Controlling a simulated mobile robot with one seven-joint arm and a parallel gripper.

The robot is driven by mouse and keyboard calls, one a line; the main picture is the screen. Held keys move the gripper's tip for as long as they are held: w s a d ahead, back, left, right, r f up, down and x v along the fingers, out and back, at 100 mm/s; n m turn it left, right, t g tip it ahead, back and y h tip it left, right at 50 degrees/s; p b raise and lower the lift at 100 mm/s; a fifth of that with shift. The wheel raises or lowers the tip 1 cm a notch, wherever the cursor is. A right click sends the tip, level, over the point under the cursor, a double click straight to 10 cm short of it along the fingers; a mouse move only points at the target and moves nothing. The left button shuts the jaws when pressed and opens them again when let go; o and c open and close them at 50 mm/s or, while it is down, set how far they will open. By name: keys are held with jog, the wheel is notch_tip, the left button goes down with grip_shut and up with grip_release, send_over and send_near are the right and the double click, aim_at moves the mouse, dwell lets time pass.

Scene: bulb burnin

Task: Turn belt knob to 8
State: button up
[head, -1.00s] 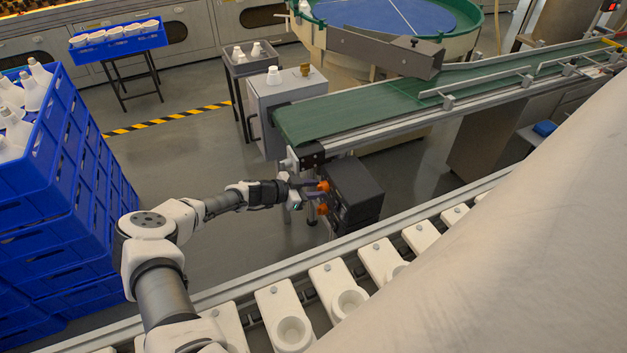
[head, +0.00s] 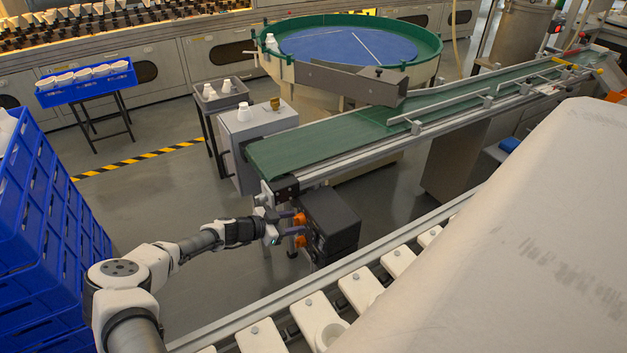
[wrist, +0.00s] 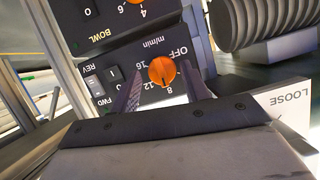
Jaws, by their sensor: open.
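The belt knob (wrist: 162,71) is orange, on a black panel marked m/min, OFF, 16, 12 and 8; the wrist view shows the panel upside down. In the head view this knob (head: 300,219) is the upper of two orange knobs on the black control box (head: 332,215). My gripper (head: 290,223) is open at the front of the box. In the wrist view its two fingers stand on either side of the belt knob; I cannot tell whether they touch it. The knob's exact setting is too small to read.
A second orange knob (wrist: 132,2) sits on the panel marked BOWL, beside the belt panel. The green conveyor (head: 330,140) runs just above the box. A rail of white holders (head: 362,288) lies in front. Blue crates (head: 40,235) stand at the left.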

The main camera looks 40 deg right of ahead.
jog(key=shift+w+r, duration=0.15)
jog(key=shift+w, duration=0.1)
